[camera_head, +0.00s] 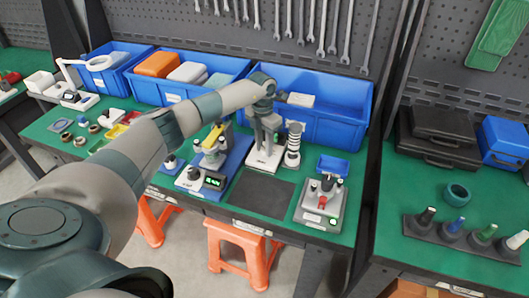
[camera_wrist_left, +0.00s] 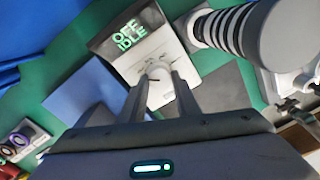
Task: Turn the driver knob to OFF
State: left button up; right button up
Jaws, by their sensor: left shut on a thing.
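The driver (camera_head: 258,164) is a white unit on the green bench, left of a striped column. In the left wrist view the driver (camera_wrist_left: 150,48) has a dark display reading "OFF" and "IDLE" in green. Its pale round knob (camera_wrist_left: 159,71) sits between the two fingers of my left gripper (camera_wrist_left: 161,82), which is shut on it from above. In the head view my left gripper (camera_head: 266,143) points down onto the driver and hides the knob. My right gripper is not in view.
The striped column (camera_head: 293,146) stands close at the driver's right. A blue-based device (camera_head: 216,172) is at its left. A dark mat (camera_head: 262,195) lies in front, with a grey control box (camera_head: 320,203) to the right. Blue bins (camera_head: 335,101) line the back.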

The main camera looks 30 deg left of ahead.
aim_at(263, 147)
pick_arm(q)
jog(key=shift+w+m+b, duration=0.1)
jog(key=shift+m+b, duration=1.05)
jog(key=shift+m, duration=0.15)
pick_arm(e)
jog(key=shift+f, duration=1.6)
pick_arm(q)
jog(key=shift+a, duration=0.1)
jog(key=o, duration=1)
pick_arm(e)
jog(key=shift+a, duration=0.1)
pick_arm(q)
jog(key=shift+o, duration=0.2)
jog(key=shift+r, duration=0.1)
jog(key=shift+r, duration=0.4)
notch_tip(263, 147, up, 16)
jog(key=b, duration=0.4)
jog(key=shift+a+r, duration=0.25)
jog(key=shift+a, duration=0.05)
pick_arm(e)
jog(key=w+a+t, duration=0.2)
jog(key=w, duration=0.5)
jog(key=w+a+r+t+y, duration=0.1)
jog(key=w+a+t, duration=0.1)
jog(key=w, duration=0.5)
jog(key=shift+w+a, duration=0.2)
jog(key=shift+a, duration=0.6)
